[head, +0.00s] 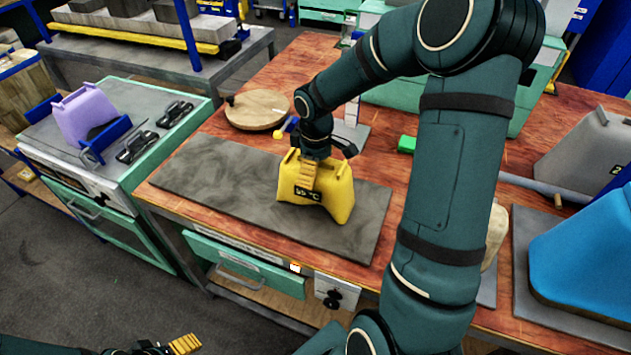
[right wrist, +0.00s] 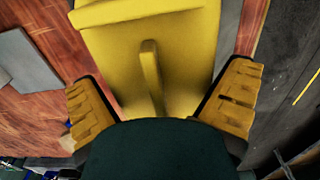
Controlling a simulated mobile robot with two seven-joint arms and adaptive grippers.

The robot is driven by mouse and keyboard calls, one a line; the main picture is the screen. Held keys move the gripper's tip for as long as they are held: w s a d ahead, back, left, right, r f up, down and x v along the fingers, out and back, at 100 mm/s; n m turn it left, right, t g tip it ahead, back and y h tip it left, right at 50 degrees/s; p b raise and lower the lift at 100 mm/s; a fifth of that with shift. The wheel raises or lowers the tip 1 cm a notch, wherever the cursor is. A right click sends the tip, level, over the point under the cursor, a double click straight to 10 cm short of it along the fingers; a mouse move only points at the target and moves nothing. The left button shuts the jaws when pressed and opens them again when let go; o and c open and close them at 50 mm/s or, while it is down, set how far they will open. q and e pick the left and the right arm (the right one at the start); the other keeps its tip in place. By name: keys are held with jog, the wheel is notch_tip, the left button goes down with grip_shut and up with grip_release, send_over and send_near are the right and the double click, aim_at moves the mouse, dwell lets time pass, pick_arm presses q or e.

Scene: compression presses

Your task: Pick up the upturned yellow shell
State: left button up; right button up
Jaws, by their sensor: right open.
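The yellow shell (head: 335,196) sits on a dark grey mat (head: 215,185) on the wooden workbench, with a dark "55 °C" label on its front. My right gripper (head: 310,180) is over it from above, one yellow finger in front of its near face. In the right wrist view the shell (right wrist: 185,60) lies between the two open fingers of that gripper (right wrist: 160,90), with a raised rib in the middle. I cannot tell whether either finger touches it. My left gripper (head: 184,344) shows only partly at the bottom left, away from the bench; its opening is unclear.
A round wooden disc (head: 257,109) and a small green block (head: 406,144) lie behind the shell. A purple shell (head: 86,113) stands on the left bench. A grey shell (head: 590,150) and a blue shell (head: 590,260) stand at the right. The mat's left part is clear.

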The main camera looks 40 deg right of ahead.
jog(key=c, duration=1)
jog(key=shift+o, duration=0.2)
